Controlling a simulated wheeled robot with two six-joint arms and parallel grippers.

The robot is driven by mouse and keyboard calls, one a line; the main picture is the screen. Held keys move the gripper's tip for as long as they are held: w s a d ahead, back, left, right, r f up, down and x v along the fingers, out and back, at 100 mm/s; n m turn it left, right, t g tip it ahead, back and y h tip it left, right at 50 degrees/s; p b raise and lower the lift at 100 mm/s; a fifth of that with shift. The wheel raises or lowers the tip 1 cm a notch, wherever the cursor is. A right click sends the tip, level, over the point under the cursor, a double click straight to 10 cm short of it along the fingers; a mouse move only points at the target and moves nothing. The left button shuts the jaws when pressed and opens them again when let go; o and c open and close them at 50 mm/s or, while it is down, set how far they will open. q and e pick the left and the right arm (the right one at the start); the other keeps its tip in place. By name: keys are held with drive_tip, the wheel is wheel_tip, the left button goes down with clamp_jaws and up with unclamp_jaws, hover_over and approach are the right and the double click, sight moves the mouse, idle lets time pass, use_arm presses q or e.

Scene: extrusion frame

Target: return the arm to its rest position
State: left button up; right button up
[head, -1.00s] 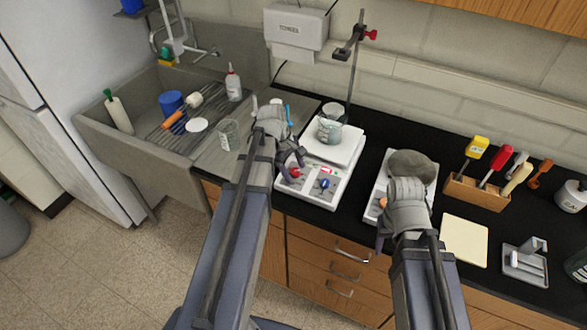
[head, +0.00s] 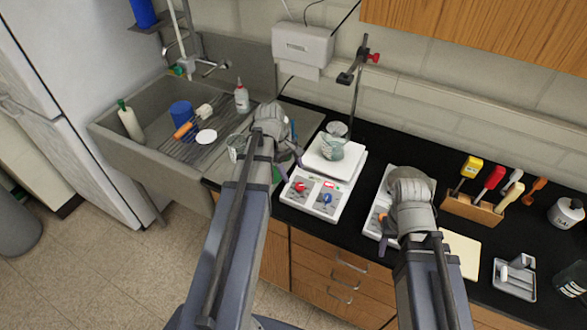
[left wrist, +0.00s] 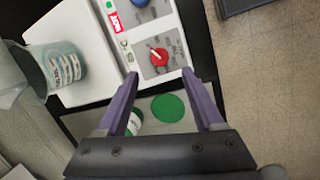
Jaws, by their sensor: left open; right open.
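My left gripper (head: 291,165) hangs in the head view over the counter's front edge, left of the hotplate with a red and a blue knob. In the left wrist view its two purple fingers (left wrist: 160,78) are apart with nothing between them; the hotplate's red knob lies beyond the tips. My right gripper (head: 384,228) is open at the front of a second white device; its fingers are partly hidden by my wrist. Both arms reach forward from the bottom of the head view.
A beaker (head: 331,148) stands on the hotplate (head: 345,185). A glass (head: 237,146) stands by my left wrist, near the sink (head: 130,158). A wooden tool block (head: 470,209), a cream pad (head: 461,252) and a small tray (head: 514,279) lie right. Floor at lower left is clear.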

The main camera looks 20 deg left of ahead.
idle(0.3)
use_arm(q)
drive_tip(key=s+d+f+m+b, duration=0.1)
drive_tip(key=d+f+m+b, duration=0.1)
drive_tip(key=d, duration=0.2)
drive_tip(key=s+d+f+m+g+b, duration=0.1)
drive_tip(key=s+d+f+m, duration=0.1)
drive_tip(key=d+m, duration=0.1)
drive_tip(key=s+d+f+m+y+b, duration=0.1)
drive_tip(key=s+d+f+m+b, duration=0.1)
drive_tip(key=d, duration=0.3)
drive_tip(key=shift+d+f+m+g+b, duration=0.25)
drive_tip(key=shift+m+g+b, duration=0.1)
drive_tip(key=shift+m, duration=0.25)
drive_tip(key=s+d+f+m+y+b, duration=0.2)
drive_tip(key=s+d+f+m+b, duration=0.2)
drive_tip(key=s+d+m, duration=0.4)
drive_tip(key=shift+s+d+f+m+y+b, duration=0.2)
drive_tip(key=shift+d+f+m+y+b, duration=0.15)
drive_tip(key=shift+d+m, duration=0.75)
